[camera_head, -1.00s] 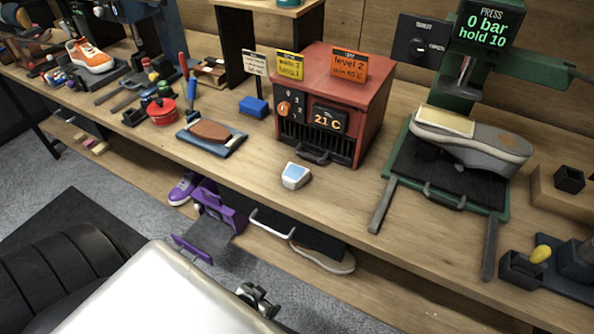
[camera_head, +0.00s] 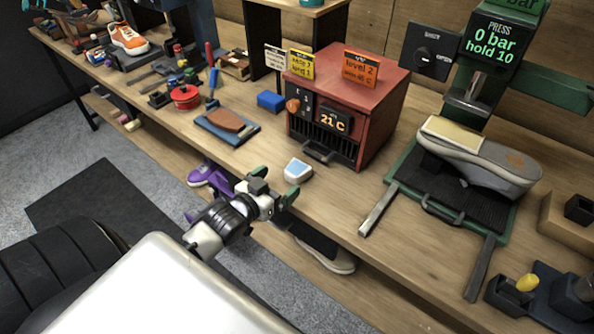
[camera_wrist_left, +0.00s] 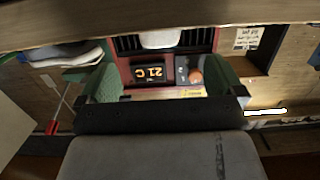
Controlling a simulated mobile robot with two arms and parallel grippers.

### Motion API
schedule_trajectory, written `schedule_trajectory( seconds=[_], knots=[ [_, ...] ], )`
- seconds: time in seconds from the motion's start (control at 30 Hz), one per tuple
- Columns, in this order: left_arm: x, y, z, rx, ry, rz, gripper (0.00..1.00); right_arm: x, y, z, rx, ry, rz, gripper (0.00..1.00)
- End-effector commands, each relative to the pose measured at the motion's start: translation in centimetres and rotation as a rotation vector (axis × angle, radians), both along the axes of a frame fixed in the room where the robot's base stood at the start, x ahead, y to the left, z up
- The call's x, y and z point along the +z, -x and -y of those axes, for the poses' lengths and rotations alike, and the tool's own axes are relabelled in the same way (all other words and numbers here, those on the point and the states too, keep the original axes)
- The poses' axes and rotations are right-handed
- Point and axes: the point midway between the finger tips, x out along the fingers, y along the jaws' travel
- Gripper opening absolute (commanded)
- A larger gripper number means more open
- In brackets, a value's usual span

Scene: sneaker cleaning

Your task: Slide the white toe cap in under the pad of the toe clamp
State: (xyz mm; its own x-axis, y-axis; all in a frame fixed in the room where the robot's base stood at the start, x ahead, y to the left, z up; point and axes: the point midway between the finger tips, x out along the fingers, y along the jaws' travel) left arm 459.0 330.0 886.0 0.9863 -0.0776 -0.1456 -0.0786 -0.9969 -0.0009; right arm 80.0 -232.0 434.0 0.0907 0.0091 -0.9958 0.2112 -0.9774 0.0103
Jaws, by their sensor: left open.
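The white toe cap (camera_head: 297,170), with a pale blue top, lies on the bench in front of the red heater box, near the bench's front edge. My left gripper (camera_head: 275,186) is open and empty, just short of the toe cap on the near side and apart from it. In the left wrist view, which is upside down, the toe cap (camera_wrist_left: 161,39) shows beyond the gap between the green fingers. I cannot pick out the toe clamp or its pad for certain. My right gripper is not in view.
The red heater box (camera_head: 368,108) stands behind the toe cap. A green press (camera_head: 470,100) at the right holds a grey shoe (camera_head: 490,165). A brown sole (camera_head: 226,120) lies on a blue board to the left. Purple and grey shoes sit below the bench top.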

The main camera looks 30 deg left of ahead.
Motion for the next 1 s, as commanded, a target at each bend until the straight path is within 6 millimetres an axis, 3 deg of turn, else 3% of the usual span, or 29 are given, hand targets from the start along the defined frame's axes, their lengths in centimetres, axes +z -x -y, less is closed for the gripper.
schedule_trajectory(
  seconds=[0.1, 0.37, 0.63, 0.97, 1.0],
  knots=[
    [-0.2, -1.7, 0.1, 0.001, 0.000, 0.000, 0.97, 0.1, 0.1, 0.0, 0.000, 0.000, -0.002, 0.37],
    [-0.4, -3.5, 0.3, 0.001, 0.000, -0.002, 0.97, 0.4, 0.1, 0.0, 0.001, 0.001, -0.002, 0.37],
    [-1.0, -7.1, 0.6, 0.001, 0.000, -0.003, 0.97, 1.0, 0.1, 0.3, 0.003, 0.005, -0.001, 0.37],
    [-1.2, -7.7, 0.7, 0.000, 0.000, -0.004, 0.97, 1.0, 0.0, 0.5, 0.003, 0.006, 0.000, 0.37],
    [-1.2, -7.7, 0.7, 0.000, 0.000, -0.004, 0.91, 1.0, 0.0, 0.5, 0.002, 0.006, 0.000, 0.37]
  ],
)
